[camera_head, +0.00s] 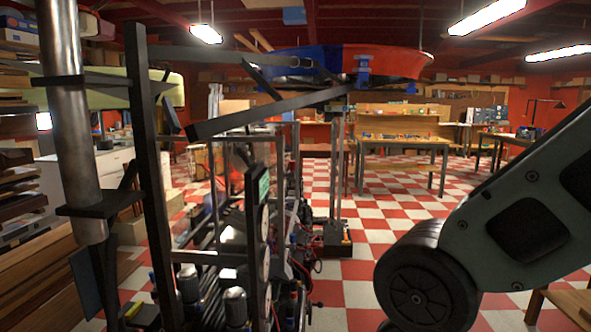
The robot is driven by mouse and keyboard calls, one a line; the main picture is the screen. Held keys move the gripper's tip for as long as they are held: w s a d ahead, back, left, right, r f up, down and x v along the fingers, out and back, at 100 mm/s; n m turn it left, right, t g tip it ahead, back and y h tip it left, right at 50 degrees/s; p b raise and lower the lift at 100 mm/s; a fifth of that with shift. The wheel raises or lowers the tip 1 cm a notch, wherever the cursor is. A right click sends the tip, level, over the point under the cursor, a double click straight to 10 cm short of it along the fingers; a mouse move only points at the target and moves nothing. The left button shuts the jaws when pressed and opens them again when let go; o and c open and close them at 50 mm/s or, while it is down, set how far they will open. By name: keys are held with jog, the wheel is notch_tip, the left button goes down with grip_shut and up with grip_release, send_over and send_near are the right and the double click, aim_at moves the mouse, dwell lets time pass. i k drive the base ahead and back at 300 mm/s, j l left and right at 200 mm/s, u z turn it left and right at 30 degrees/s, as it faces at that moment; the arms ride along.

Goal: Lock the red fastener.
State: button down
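I cannot make out a red fastener in the head view. A large red and blue ring-shaped duct (385,60) hangs high at the top centre, with small blue brackets (363,72) on its lower edge. It sits above a dark metal frame (148,170) and a slanted dark bar (265,112). A grey-green arm link (520,225) of mine with a black round joint fills the right side. My gripper is outside the picture, so its state and what it touches do not show.
A thick metal cylinder (72,120) stands at the left by the frame. Motors, wires and a gauge crowd the frame's lower part. A wooden bench (405,145) and shelves stand at the back.

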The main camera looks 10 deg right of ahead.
aim_at(292, 164)
jog(key=i+l+u, duration=0.1)
jog(key=i+l, duration=0.4)
jog(key=l, duration=0.2)
jog(key=i+l+u, duration=0.15)
jog(key=l, duration=0.25)
jog(key=i+l+u, duration=0.1)
jog(key=i+l, duration=0.2)
jog(key=i+l+u, duration=0.1)
jog(key=l, duration=0.4)
jog(key=i+l+u, duration=0.1)
jog(key=i, duration=0.4)
jog(key=i+l, duration=0.4)
jog(key=i+j+u, duration=0.05)
jog(key=i, duration=0.05)
